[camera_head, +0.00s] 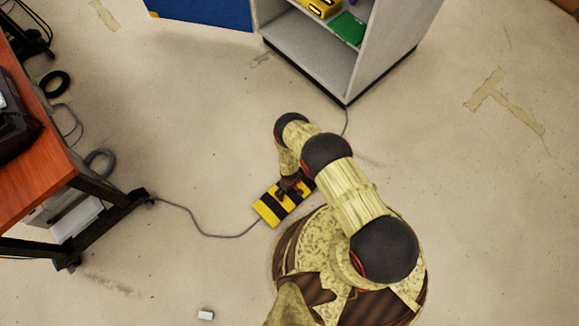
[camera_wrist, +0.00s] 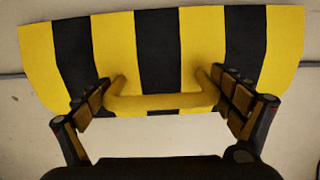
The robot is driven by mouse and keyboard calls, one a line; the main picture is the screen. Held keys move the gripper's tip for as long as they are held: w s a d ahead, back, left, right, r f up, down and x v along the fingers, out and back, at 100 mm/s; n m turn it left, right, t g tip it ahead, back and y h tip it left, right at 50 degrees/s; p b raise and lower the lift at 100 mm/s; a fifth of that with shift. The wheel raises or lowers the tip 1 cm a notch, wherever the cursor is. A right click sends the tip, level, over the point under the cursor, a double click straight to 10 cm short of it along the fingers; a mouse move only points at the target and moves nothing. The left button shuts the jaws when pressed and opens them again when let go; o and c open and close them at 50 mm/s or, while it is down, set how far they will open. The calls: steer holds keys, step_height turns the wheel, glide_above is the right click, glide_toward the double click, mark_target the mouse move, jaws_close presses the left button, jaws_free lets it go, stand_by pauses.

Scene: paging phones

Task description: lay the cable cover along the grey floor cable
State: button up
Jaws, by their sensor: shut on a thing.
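The cable cover (camera_head: 267,209) is a slab with yellow and black stripes, on or just above the floor, partly hidden under my arm. In the wrist view the cover (camera_wrist: 165,45) spans the picture, with a yellow handle (camera_wrist: 160,103) on its near side. My gripper (camera_head: 290,187) is at the cover, its two fingers shut on the ends of the handle. The grey floor cable (camera_head: 205,234) curves from the desk to the cover's left end. It shows again near the cabinet (camera_head: 346,122). In the wrist view, cable shows beyond both ends of the cover.
A grey cabinet (camera_head: 385,50) with an open blue door (camera_head: 205,12) stands at the back. A red-brown desk (camera_head: 35,165) with dark legs is at the left. A small white block (camera_head: 206,314) lies on the floor in front. The floor at the right is clear apart from tape marks (camera_head: 490,92).

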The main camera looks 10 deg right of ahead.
steer(key=shift+w+f, duration=0.1)
steer(key=shift+f, duration=0.15)
steer(key=o, duration=1.8)
steer(key=shift+c, duration=0.2)
step_height(320, 180, up, 12)
steer(key=shift+f, duration=0.1)
